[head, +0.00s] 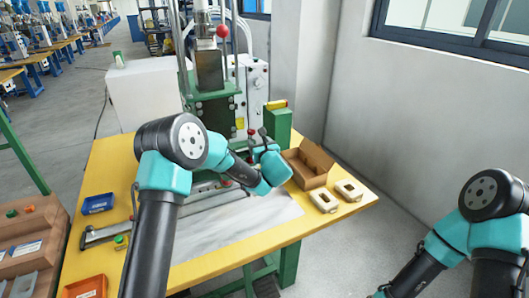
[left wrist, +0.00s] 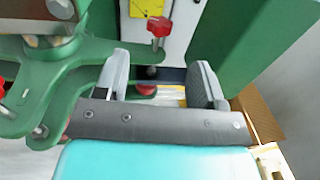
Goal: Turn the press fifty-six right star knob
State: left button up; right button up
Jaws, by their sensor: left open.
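The press (head: 213,85) stands at the back of the yellow table, with green and grey metal parts. In the left wrist view a red star knob (left wrist: 159,26) sits on a threaded stem, ahead of my left gripper (left wrist: 161,75). A second, darker red knob (left wrist: 145,90) shows lower down between the fingers, partly hidden by the gripper body. I cannot tell for sure which is the right star knob. In the head view my left gripper (head: 257,138) is at the press's right side, fingers apart and holding nothing visible. My right gripper is out of the picture.
A green block (head: 278,124) and an open cardboard box (head: 309,166) stand close right of my left gripper. Two cream parts (head: 324,200) lie at the table's right. A blue tray (head: 98,204) and an orange tray (head: 86,287) are at left. A red ball lever (head: 222,31) rises above.

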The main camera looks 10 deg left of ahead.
aim_at(254, 133)
pick_arm(q)
jog(key=v, duration=0.5)
jog(key=shift+s+d, duration=0.2)
jog(key=shift+s, duration=0.15)
jog(key=w+d+n+g+y, duration=0.3)
jog(key=d+n+g+y, duration=0.1)
jog(key=d+y, duration=0.1)
jog(key=shift+w+d+g, duration=0.2)
jog(key=shift+d+g, duration=0.1)
jog(key=shift+d, duration=0.05)
jog(key=x, duration=1.7)
jog(key=shift+w+a+f, duration=0.15)
jog(key=shift+a, duration=0.05)
